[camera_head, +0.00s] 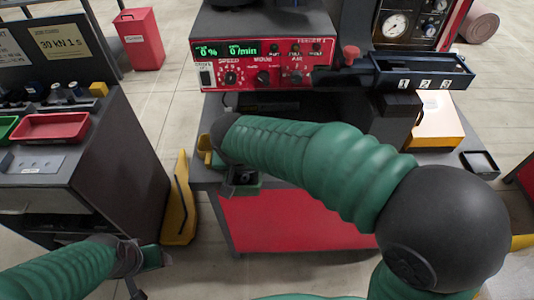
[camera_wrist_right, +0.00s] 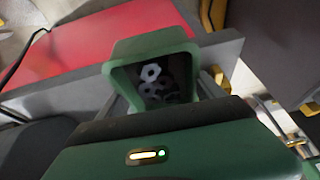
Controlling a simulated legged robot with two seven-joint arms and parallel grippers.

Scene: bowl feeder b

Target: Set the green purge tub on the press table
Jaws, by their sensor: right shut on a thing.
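The green purge tub (camera_wrist_right: 150,47) holds several grey hex nuts in the right wrist view. My right gripper (camera_wrist_right: 163,92) is shut on it, with a finger at each side. In the head view the tub (camera_head: 246,187) shows small and dark green below my right wrist, at the front left edge of the press table (camera_head: 222,208). I cannot tell whether its base touches the table. The press table has a dark grey top and a red front panel. My left gripper (camera_head: 137,278) is low at the left, partly cut off; its jaws are unclear.
A dark cabinet (camera_head: 85,150) with a red tray (camera_head: 50,126) stands at the left. A yellow stand (camera_head: 180,205) is beside the press table. The red-fronted feeder controller (camera_head: 262,65) and a numbered black rack (camera_head: 420,72) are at the back. A red bin (camera_head: 140,40) stands behind.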

